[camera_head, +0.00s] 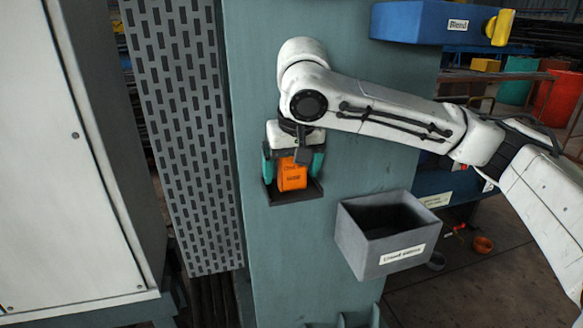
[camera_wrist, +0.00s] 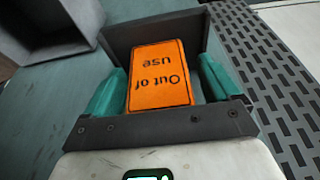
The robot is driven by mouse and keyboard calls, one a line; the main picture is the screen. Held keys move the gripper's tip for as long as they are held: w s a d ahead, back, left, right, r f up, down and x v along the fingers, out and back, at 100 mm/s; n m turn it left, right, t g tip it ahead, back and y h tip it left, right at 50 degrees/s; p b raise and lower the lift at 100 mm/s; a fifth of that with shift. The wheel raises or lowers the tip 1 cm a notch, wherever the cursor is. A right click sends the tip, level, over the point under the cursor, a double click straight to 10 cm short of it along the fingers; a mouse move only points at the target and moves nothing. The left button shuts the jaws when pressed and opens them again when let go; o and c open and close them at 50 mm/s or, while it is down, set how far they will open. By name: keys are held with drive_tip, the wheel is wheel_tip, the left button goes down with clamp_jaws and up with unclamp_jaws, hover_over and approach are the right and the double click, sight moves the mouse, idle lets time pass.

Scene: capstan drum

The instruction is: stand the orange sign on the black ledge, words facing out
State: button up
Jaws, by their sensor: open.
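The orange sign (camera_head: 292,175) is on the black ledge (camera_head: 291,199), which sticks out from the green-grey panel. In the wrist view the sign (camera_wrist: 159,76) shows the words "Out of use", upside down in that picture, and the ledge (camera_wrist: 122,38) lies beyond it.
A grey open bin (camera_head: 405,254) with a white label is fixed to the panel (camera_head: 345,175) at the lower right of the ledge. A perforated grey plate (camera_head: 187,130) stands to the left. A blue box (camera_head: 425,22) labelled "Blend" is at the upper right.

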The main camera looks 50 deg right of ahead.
drive_tip(key=shift+r, duration=0.1)
drive_tip(key=v, duration=0.7)
drive_tip(key=shift+r, duration=0.3)
